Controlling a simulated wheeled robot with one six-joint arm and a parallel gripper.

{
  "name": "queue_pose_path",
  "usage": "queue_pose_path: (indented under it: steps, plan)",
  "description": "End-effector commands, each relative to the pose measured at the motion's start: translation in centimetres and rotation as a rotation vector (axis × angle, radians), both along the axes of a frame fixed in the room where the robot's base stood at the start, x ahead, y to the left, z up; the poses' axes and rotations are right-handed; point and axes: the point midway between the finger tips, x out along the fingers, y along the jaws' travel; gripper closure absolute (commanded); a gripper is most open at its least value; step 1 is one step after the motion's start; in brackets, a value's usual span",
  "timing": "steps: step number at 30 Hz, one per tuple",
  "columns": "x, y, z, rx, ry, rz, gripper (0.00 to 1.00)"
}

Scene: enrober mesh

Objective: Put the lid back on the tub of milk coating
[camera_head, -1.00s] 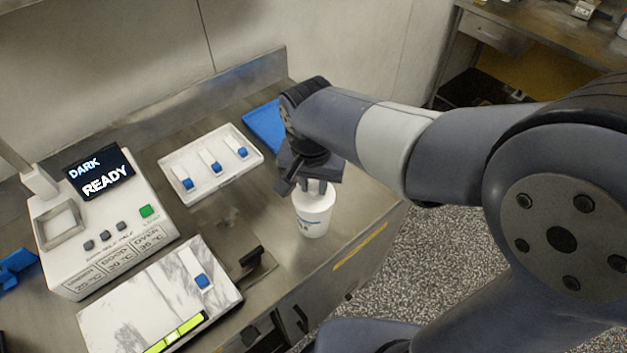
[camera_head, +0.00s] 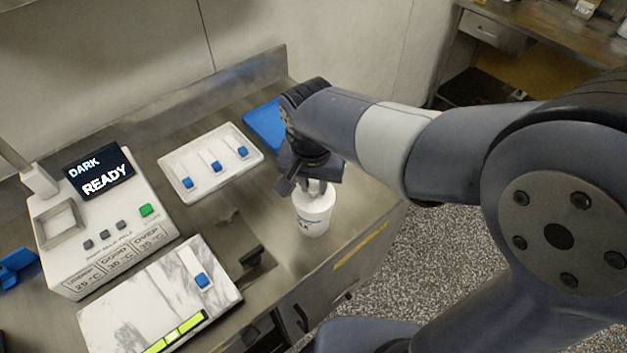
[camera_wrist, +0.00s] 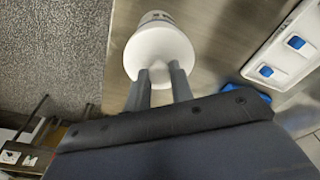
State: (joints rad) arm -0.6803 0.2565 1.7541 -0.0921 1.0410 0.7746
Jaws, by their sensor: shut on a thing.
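The white tub (camera_head: 312,222) with blue and dark print stands upright on the steel bench, near its front right edge. It also shows in the wrist view (camera_wrist: 155,18), partly hidden behind the lid. The round white lid (camera_wrist: 160,48) is at the tub's top, directly below my gripper. My gripper (camera_head: 318,186) points down over the tub. In the wrist view its two fingers (camera_wrist: 158,76) are shut on the lid's small raised knob. The lid looks level on the tub's mouth, but I cannot tell whether it is fully seated.
The machine (camera_head: 108,240) reads "DARK READY". A marble slab (camera_head: 130,312) and a black-handled tool (camera_head: 250,257) lie at the front.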

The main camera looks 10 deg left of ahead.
Motion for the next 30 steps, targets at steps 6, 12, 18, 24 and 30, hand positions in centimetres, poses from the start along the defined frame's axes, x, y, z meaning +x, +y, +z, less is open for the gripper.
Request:
queue_pose_path:
  steps: [6,12,18,24,30]
  plan:
    - [0.0,0.0,0.0,0.0,0.0,0.0,0.7]
    - [0.0,0.0,0.0,0.0,0.0,0.0,0.53]
    - [0.0,0.0,0.0,0.0,0.0,0.0,0.5]
    - [0.0,0.0,0.0,0.0,0.0,0.0,0.34]
    - [0.0,0.0,0.0,0.0,0.0,0.0,0.31]
